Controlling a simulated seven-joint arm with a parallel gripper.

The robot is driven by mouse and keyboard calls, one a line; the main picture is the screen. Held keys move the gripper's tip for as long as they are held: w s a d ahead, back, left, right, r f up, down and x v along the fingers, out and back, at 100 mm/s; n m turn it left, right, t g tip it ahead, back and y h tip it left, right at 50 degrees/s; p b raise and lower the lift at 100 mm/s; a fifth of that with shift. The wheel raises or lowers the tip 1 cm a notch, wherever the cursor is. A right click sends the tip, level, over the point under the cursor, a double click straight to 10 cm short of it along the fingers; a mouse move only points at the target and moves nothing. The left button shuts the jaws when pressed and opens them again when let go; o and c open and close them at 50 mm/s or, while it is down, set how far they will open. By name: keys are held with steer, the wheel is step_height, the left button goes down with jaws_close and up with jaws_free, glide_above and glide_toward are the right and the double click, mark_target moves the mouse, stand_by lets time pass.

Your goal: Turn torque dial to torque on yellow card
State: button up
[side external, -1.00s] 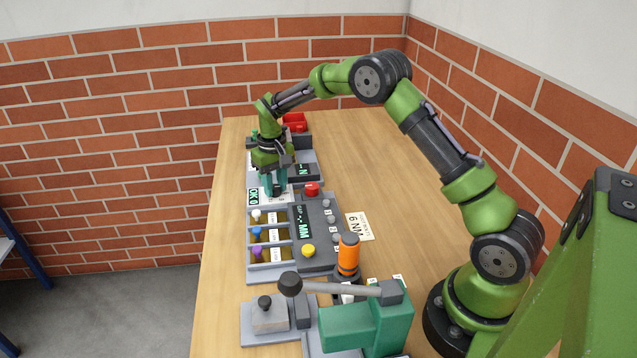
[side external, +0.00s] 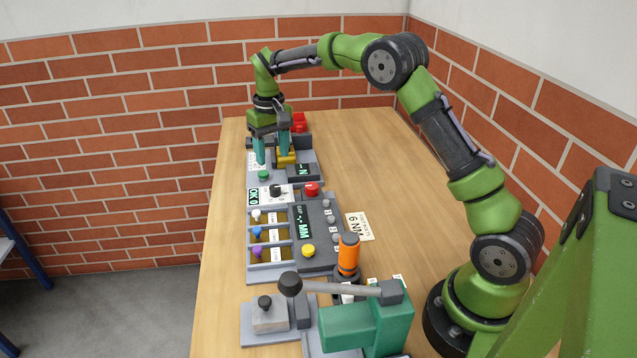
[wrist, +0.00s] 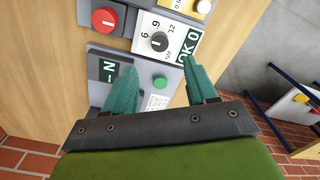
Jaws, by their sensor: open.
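The torque dial is a black knob (wrist: 159,42) on a white plate marked 6, 9 and 12; it also shows in the side view (side external: 276,191). Its pointer setting is too small to read surely. A pale card (side external: 359,226) lies flat on the table, printed with a number and NM; I cannot tell if it reads 6 or 9. My gripper (side external: 272,156) is open and empty, above the far station and beyond the dial. In the wrist view my gripper (wrist: 161,77) has its teal fingers apart, with the dial ahead and clear of them.
A green button (wrist: 160,82) shows between the fingers, near an OK display (wrist: 188,46) and a red knob (wrist: 104,20). A gauge station with a yellow button (side external: 308,250), an orange-handled tool (side external: 348,256) and a green lever press (side external: 368,322) stand nearer. The table's right side is mostly clear.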

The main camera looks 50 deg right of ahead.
step_height(320, 180, up, 7)
stand_by(0.3)
steer(key=shift+r, duration=0.1)
steer(key=s+a+r+t+y, duration=0.1)
steer(key=s+a, duration=0.4)
steer(key=s, duration=0.9)
steer(key=s+a+r+t, duration=0.3)
steer(key=s+a+t, duration=0.2)
steer(key=s, duration=1)
steer(key=shift+a+m+t+y, duration=0.3)
steer(key=shift+t+y, duration=0.1)
steer(key=shift+t, duration=0.2)
